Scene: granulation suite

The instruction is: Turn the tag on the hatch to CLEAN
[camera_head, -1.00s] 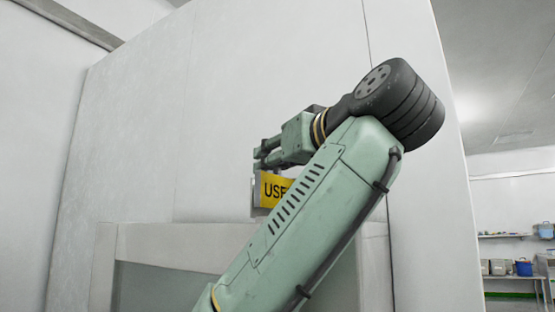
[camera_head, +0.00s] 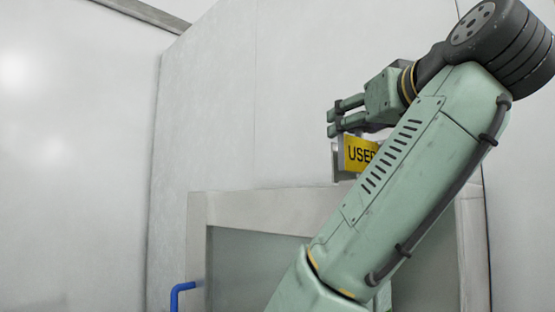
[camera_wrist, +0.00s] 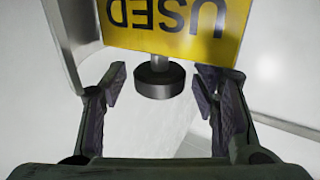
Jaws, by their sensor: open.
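The yellow tag (camera_head: 357,154) reads USED in black letters and sits above the hatch (camera_head: 270,205) in the head view. My arm covers its right part. In the wrist view the tag (camera_wrist: 178,28) appears upside down, with a dark round knob (camera_wrist: 159,80) on a short stem at its edge. My gripper (camera_head: 336,123) is at the tag's upper left in the head view. In the wrist view my gripper (camera_wrist: 158,92) is open, its fingers on either side of the knob with gaps, not visibly touching it.
A grey bracket edge (camera_wrist: 72,40) stands close to the left finger in the wrist view. A blue handle (camera_head: 180,294) is at the hatch's lower left. The white wall (camera_head: 290,110) behind is plain. My arm hides much of the hatch.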

